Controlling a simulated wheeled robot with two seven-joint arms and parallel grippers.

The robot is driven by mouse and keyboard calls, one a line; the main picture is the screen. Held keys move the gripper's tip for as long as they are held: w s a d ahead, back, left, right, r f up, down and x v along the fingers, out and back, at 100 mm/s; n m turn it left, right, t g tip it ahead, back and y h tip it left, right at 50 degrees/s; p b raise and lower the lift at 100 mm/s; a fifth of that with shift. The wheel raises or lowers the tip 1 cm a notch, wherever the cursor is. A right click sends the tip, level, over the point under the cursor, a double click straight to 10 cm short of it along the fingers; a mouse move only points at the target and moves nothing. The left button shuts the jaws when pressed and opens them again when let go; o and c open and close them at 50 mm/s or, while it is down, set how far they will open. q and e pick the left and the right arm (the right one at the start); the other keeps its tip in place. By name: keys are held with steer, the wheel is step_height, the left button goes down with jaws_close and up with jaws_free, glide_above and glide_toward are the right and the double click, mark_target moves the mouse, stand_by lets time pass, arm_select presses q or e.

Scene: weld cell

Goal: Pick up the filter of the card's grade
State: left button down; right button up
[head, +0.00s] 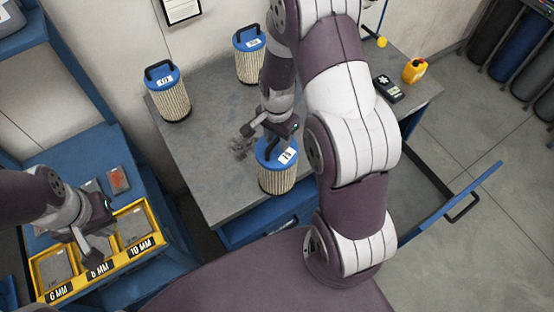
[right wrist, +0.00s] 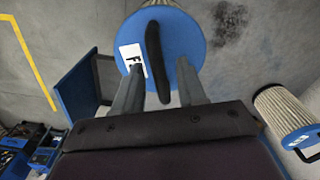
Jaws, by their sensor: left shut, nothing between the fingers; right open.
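Three pleated filters with blue caps and black handles stand upright on the grey bench (head: 215,150): one at the left (head: 173,100), one at the back (head: 249,65), one at the front (head: 276,181). My right gripper (head: 268,131) is open at the front filter. In the right wrist view, that filter's blue cap (right wrist: 184,32) shows its handle between the fingertips (right wrist: 160,70), and its white label starts with "F", the rest hidden. A framed sheet (head: 182,10), possibly the card, hangs on the wall, unreadable. My left gripper (head: 98,232) is shut and empty above the yellow tray.
The yellow tray (head: 150,259) has sections marked 6 MM, 8 MM and 10 MM. A blue panel (head: 460,205) with a black handle juts out at the right. Gas cylinders (head: 495,38) stand beyond.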

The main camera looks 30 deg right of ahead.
steer(key=shift+a+f, duration=0.1)
steer(key=shift+f, duration=0.4)
steer(key=shift+s, duration=0.1)
jaws_close()
steer(key=shift+r, duration=0.15)
stand_by(0.8)
